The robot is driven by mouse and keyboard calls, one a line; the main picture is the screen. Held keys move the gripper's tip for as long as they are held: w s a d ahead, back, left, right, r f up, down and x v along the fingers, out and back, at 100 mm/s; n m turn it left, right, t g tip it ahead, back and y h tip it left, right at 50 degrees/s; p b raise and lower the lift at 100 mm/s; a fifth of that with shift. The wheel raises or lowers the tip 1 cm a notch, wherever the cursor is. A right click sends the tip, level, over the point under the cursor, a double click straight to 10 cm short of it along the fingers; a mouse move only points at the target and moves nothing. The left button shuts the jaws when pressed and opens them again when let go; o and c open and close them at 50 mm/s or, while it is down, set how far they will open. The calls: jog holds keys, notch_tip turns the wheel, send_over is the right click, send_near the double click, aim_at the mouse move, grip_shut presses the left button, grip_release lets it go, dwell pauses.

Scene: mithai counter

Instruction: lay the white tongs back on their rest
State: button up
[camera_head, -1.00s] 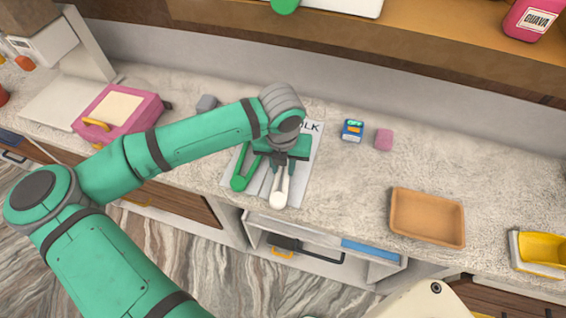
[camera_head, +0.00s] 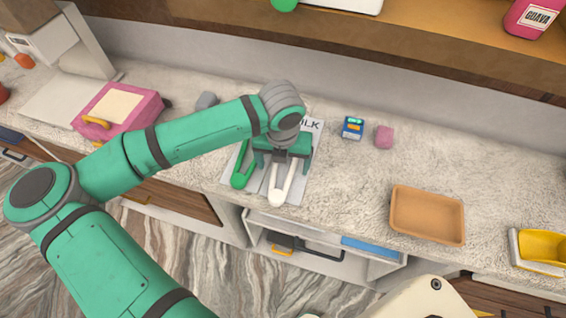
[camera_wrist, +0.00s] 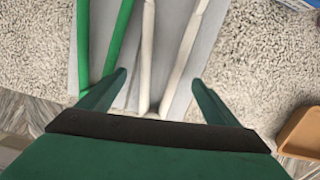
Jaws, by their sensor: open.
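The white tongs (camera_head: 282,190) lie on a grey rest (camera_head: 262,181) on the counter, beside green tongs (camera_head: 241,178). In the wrist view the white tongs (camera_wrist: 146,60) show two spread arms on the grey rest (camera_wrist: 195,70), with the green tongs (camera_wrist: 84,50) to their left. My gripper (camera_wrist: 159,84) is open, its two fingers on either side of the white tongs and apart from them. In the head view my gripper (camera_head: 281,160) hangs over the far part of the rest and hides part of both tongs.
A blue box (camera_head: 352,128) and a pink block (camera_head: 384,137) stand right of the rest. A tan tray (camera_head: 427,216) and a yellow scoop (camera_head: 543,247) lie farther right. A pink case (camera_head: 118,108) is at left.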

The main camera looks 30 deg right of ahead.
notch_tip(320, 180, up, 11)
jog(key=s, duration=0.1)
jog(key=shift+a+f, duration=0.15)
jog(key=shift+a, duration=0.25)
dwell(0.4)
